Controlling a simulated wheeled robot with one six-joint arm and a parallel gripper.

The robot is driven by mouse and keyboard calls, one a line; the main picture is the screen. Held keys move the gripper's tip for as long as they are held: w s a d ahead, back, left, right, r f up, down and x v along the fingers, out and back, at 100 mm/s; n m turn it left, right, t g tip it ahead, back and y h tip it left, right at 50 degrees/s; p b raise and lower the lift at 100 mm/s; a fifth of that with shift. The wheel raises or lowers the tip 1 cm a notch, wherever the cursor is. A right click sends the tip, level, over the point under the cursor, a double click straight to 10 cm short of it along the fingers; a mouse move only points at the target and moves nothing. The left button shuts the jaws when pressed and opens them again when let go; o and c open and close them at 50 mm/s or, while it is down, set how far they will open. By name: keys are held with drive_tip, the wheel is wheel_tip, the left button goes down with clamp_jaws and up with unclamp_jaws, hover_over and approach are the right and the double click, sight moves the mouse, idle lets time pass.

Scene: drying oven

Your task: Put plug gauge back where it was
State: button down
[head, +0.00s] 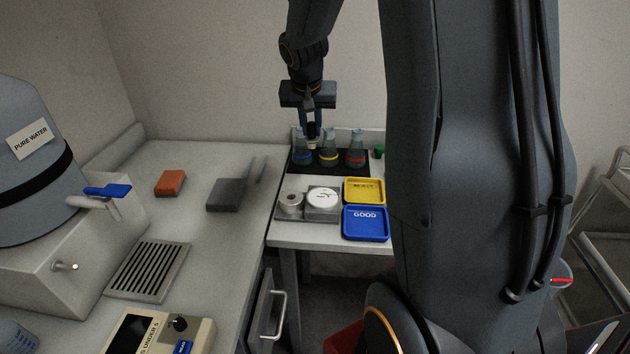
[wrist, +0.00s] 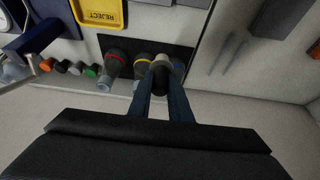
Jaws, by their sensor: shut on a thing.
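My gripper (head: 312,122) is over the back of the small side table, among the flask tops. Its two blue fingers are shut on the plug gauge (head: 312,138), a small piece with a dark body and a pale end. In the wrist view my gripper (wrist: 160,76) holds the plug gauge (wrist: 162,60) with its pale end away from the camera, between the yellow-ringed and blue-ringed flasks. Whether it touches a flask or the mat, I cannot tell. A grey fixture (head: 316,215) with a metal cylinder and a white dial stands in front of the flasks.
Flasks with blue (head: 302,157), yellow (head: 328,158) and red (head: 355,158) rings stand on a dark mat (head: 378,168), close to my gripper. A yellow REJECT tray (head: 364,190) and a blue GOOD tray (head: 366,223) lie in front.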

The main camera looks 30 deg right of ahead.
sight(312, 144)
drive_tip(key=shift+s+d+f+b, duration=0.1)
drive_tip(key=shift+f+b, duration=0.1)
drive_tip(key=shift+f, duration=1.95)
drive_tip(key=shift+s+a+f+b, duration=0.1)
drive_tip(key=shift+s+f+b, duration=0.1)
drive_tip(key=shift+f, duration=1.95)
drive_tip(key=shift+s+d+f+b, duration=0.1)
drive_tip(key=shift+f+b, duration=0.1)
drive_tip(key=shift+f, duration=1.95)
drive_tip(key=shift+w+f, duration=0.1)
drive_tip(key=c, duration=1.6)
unclamp_jaws()
drive_tip(key=shift+c, duration=0.2)
drive_tip(key=v, duration=1.1)
drive_tip(key=shift+d, duration=0.1)
drive_tip(key=shift+s+r, duration=0.25)
drive_tip(key=shift+r, duration=0.25)
drive_tip(key=s+a+f+n+g+y, duration=0.2)
drive_tip(key=s+a+n, duration=0.4)
drive_tip(key=s+a, duration=0.8)
drive_tip(key=s+f, duration=0.1)
drive_tip(key=s, duration=0.3)
drive_tip(key=shift+s+a+f+n+g+y, duration=0.3)
drive_tip(key=shift+s+a+f+n+y, duration=0.05)
drive_tip(key=shift+a+f+n+y, duration=0.05)
